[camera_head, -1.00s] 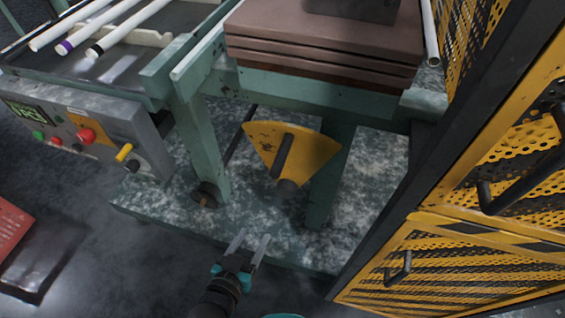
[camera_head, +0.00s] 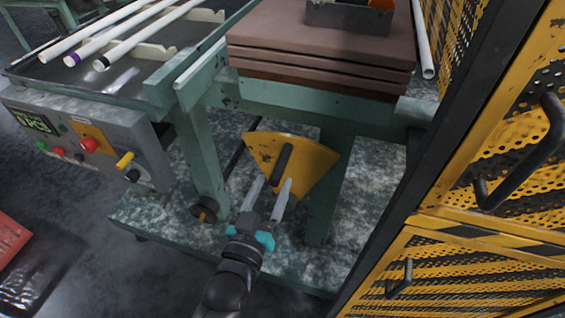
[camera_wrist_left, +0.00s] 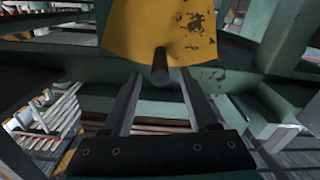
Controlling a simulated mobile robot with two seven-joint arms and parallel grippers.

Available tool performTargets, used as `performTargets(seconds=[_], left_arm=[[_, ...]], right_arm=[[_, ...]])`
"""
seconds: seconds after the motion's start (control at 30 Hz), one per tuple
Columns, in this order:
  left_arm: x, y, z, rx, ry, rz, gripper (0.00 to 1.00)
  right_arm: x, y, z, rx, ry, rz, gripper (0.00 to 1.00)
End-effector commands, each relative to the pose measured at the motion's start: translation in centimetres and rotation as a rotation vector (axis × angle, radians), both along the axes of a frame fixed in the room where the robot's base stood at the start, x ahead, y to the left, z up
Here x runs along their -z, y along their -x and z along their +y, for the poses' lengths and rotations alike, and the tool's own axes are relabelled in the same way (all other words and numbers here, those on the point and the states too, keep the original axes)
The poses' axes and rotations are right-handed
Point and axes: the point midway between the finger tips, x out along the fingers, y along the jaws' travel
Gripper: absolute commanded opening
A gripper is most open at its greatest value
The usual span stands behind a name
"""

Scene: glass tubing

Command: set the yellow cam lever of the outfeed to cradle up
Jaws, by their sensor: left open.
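A yellow fan-shaped plate (camera_head: 312,166) with a dark bar handle (camera_head: 283,160) hangs under the green bench frame. In the left wrist view the plate (camera_wrist_left: 185,30) fills the top middle, and the round dark end of the handle (camera_wrist_left: 160,70) points toward me. My left gripper (camera_head: 269,184) is open, its two fingers pointing up at the plate. In the wrist view the handle's end lies between the fingertips (camera_wrist_left: 159,80), with gaps on both sides. My right gripper is not in view.
Brown stacked slabs (camera_head: 320,55) lie on the bench above the plate. Green legs (camera_head: 203,165) flank it. A yellow mesh guard (camera_head: 470,260) with black handles stands at the right. Glass tubes (camera_head: 150,35) lie at upper left. A red object (camera_head: 10,240) is at far left.

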Motion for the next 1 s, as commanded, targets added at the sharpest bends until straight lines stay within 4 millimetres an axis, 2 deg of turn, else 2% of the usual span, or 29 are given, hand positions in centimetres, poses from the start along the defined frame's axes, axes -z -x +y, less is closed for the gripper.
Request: performTargets(seconds=[0.2,0.5,0.7,1.0], left_arm=[[0.1,-3.2,-1.0,0.000,0.000,-0.002,0.59],[0.1,-6.4,-2.0,-0.001,0.000,-0.001,0.59],[0.1,-7.3,-2.3,-0.001,-0.001,0.001,0.59],[0.0,-7.4,-2.4,-0.001,-0.002,0.002,0.59]], right_arm=[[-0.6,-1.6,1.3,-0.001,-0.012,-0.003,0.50],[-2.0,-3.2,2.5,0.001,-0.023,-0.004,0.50],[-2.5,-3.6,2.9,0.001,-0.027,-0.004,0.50],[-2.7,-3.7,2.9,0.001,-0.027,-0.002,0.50]])
